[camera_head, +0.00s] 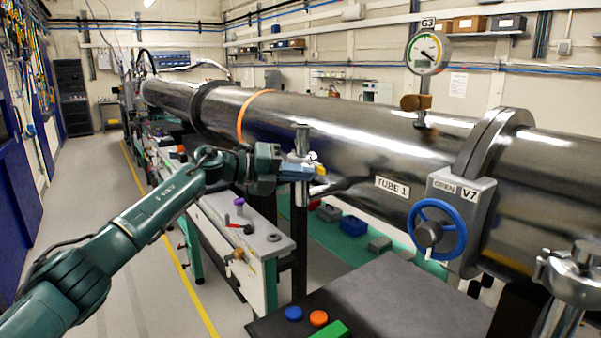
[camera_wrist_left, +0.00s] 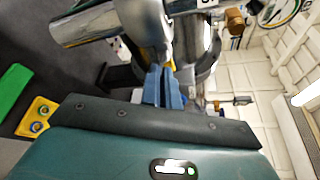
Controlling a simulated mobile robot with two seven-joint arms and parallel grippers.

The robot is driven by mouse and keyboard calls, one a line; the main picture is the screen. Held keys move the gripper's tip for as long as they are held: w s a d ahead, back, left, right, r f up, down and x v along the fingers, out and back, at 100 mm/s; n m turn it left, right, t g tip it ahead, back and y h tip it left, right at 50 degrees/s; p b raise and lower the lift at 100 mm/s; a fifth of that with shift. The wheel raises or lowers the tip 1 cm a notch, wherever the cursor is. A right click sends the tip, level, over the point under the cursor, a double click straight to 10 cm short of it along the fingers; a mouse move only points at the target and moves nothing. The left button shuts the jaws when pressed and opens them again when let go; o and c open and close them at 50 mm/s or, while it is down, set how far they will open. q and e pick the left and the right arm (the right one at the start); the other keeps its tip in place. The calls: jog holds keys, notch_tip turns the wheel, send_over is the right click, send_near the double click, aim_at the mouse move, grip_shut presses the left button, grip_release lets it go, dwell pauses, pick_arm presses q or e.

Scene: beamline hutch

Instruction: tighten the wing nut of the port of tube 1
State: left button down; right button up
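The long steel tube (camera_head: 345,150) labelled TUBE 1 crosses the head view. In front of it stands a slim upright steel port (camera_head: 302,143) with a clamp. My left gripper (camera_head: 306,171) is at this clamp, with its blue fingers pointing right across the port. In the left wrist view, the blue fingers (camera_wrist_left: 163,88) are close together, right up against the metal port fitting (camera_wrist_left: 146,25). A small yellow part shows just beyond their tips. I cannot make out the wing nut itself or whether the fingers grip it. My right gripper is not in view.
A valve V7 with a blue handwheel (camera_head: 437,230) and a gauge G3 (camera_head: 427,52) are to the right. Another steel clamped fitting (camera_head: 575,275) stands at the right edge. A dark table (camera_head: 390,305) with coloured buttons is in front. A bench (camera_head: 245,240) stands below my left arm.

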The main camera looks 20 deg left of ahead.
pick_arm(q)
jog(key=shift+f+m, duration=0.1)
jog(key=shift+m, duration=0.4)
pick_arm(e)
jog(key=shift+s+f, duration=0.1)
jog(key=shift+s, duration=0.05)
pick_arm(q)
jog(key=c, duration=1.9)
grip_release()
jog(key=shift+a, duration=0.1)
jog(key=shift+r+b+v, duration=0.1)
jog(key=shift+b+v, duration=0.8)
jog(key=shift+v, duration=2.4)
jog(key=shift+r+b+v, duration=0.15)
jog(key=shift+b+v, duration=0.7)
jog(key=shift+v, duration=2.5)
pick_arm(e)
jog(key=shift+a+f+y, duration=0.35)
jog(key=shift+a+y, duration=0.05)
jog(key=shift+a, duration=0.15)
pick_arm(q)
jog(key=shift+s, duration=0.1)
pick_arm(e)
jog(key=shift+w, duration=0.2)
